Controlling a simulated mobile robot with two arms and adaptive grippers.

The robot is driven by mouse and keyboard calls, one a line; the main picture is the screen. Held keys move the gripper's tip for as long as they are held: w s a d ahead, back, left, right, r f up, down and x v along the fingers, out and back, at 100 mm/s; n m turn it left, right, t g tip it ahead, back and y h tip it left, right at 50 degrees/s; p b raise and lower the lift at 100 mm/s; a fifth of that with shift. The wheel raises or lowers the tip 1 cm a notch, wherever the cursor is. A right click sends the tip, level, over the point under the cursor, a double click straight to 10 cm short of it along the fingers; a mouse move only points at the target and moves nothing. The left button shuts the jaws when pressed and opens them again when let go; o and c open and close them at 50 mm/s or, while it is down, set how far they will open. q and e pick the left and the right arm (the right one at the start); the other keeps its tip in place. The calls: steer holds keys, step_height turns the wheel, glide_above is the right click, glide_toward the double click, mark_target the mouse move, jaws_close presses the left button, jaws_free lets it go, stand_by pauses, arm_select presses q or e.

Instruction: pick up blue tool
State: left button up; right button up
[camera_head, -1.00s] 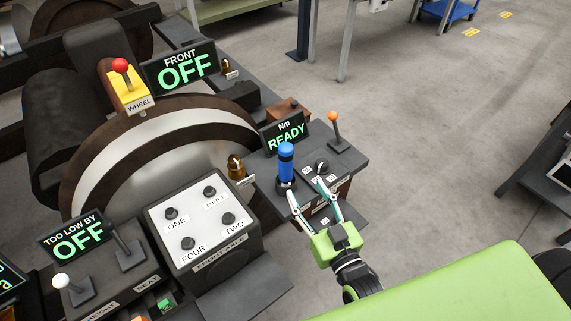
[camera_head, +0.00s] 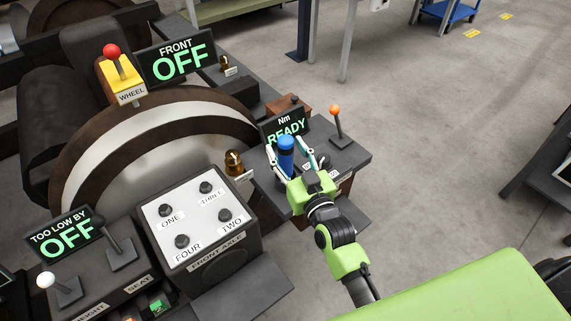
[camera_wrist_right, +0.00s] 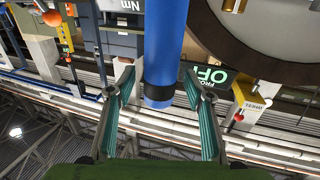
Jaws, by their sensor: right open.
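The blue tool (camera_head: 286,151) is a blue cylinder with a dark band, standing upright on the dark bench in front of the Nm READY display. Its lower end is hidden behind my right gripper in the head view. My right gripper (camera_head: 289,160) is open, with one finger on each side of the tool. In the right wrist view the blue tool (camera_wrist_right: 164,45) stands between the open fingers of my right gripper (camera_wrist_right: 157,85), with a gap visible on both sides. My left gripper is not in view.
The Nm READY display (camera_head: 285,126) is close behind the tool. An orange-knobbed lever (camera_head: 336,122) stands to its right. A FRONT AXLE button box (camera_head: 208,222) and an amber lamp (camera_head: 234,162) are to the left. Open floor lies to the right.

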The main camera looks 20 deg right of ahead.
steer(key=shift+w, duration=0.5)
steer(key=c, duration=1.4)
steer(key=shift+o, duration=0.2)
steer(key=shift+r, duration=0.15)
